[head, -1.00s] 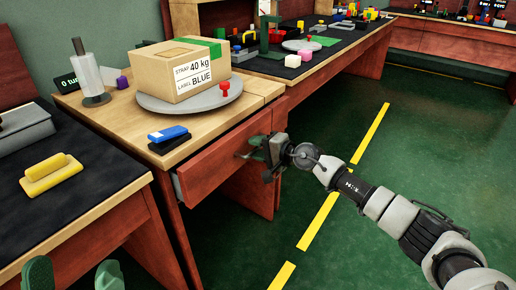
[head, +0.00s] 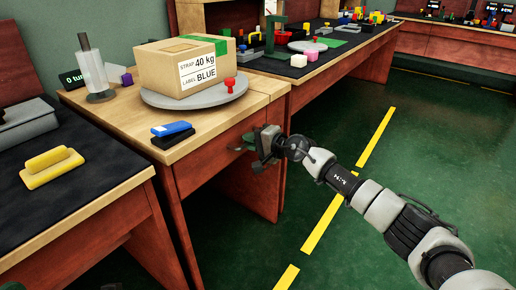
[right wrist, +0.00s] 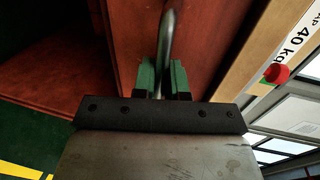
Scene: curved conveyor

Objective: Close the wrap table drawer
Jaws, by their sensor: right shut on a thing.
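The wrap table (head: 258,99) has a light wood top and red-brown sides. Its drawer front (head: 205,167) sits under the top's front edge and looks about flush with it; no drawer side shows. My right gripper (head: 247,143) is at the drawer front. In the right wrist view its green fingers (right wrist: 162,78) are shut on the metal drawer handle (right wrist: 170,40), which runs up between them against the red-brown front. The fingers hide part of the handle. My left gripper is not in view.
On the wrap table are a cardboard box (head: 165,68) on a grey turntable (head: 205,101), a blue stapler-like item (head: 172,129) and a white roll on a stand (head: 93,72). Left is a black-topped table (head: 80,200). The green floor (head: 440,130) on the right is open.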

